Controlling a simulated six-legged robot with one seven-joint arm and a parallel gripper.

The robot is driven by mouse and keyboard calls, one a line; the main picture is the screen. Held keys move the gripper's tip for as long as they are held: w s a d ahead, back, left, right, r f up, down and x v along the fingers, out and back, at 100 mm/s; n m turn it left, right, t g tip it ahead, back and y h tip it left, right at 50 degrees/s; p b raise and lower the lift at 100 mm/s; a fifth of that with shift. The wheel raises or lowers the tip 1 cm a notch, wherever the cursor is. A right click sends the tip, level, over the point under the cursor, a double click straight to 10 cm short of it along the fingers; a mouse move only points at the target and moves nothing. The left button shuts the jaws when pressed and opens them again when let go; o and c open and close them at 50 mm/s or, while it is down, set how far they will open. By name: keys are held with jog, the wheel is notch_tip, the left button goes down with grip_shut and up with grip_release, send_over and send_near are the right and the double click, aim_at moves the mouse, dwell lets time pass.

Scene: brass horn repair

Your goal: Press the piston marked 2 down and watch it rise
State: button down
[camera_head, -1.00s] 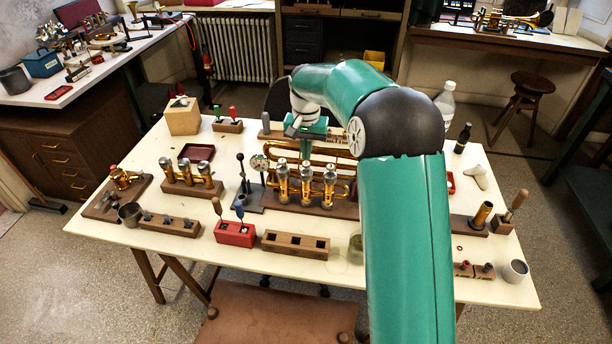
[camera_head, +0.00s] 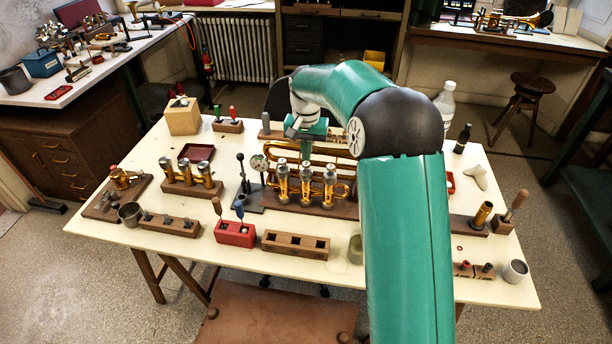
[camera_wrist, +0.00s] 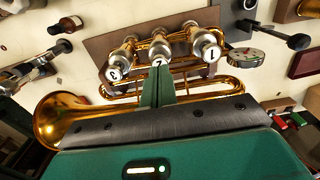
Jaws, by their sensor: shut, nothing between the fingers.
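A brass horn (camera_wrist: 62,118) on a dark wooden base (camera_head: 345,208) has three upright valves with silver, numbered caps. The piston marked 2 (camera_wrist: 160,50) is the middle one, and it also shows in the head view (camera_head: 306,166). The piston marked 3 (camera_wrist: 113,73) is to its left in the wrist view, and the piston marked 1 (camera_wrist: 209,50) to its right. My gripper (camera_wrist: 161,72) is shut and empty, its green fingertips lined up with the middle cap and overlapping its lower edge. I cannot tell whether they touch it. No piston looks clearly lower than the others.
A dial gauge (camera_wrist: 243,57) and a black-knobbed lever stand (camera_head: 245,190) are beside the horn. A red block with tools (camera_head: 235,233) and a wooden block with square holes (camera_head: 296,244) lie in front. Another valve set (camera_head: 191,178) stands at the left.

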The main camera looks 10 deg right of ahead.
jog(key=shift+f, duration=0.6)
jog(key=shift+f, duration=0.95)
notch_tip(320, 180, up, 5)
jog(key=shift+r, duration=0.1)
dwell(0.4)
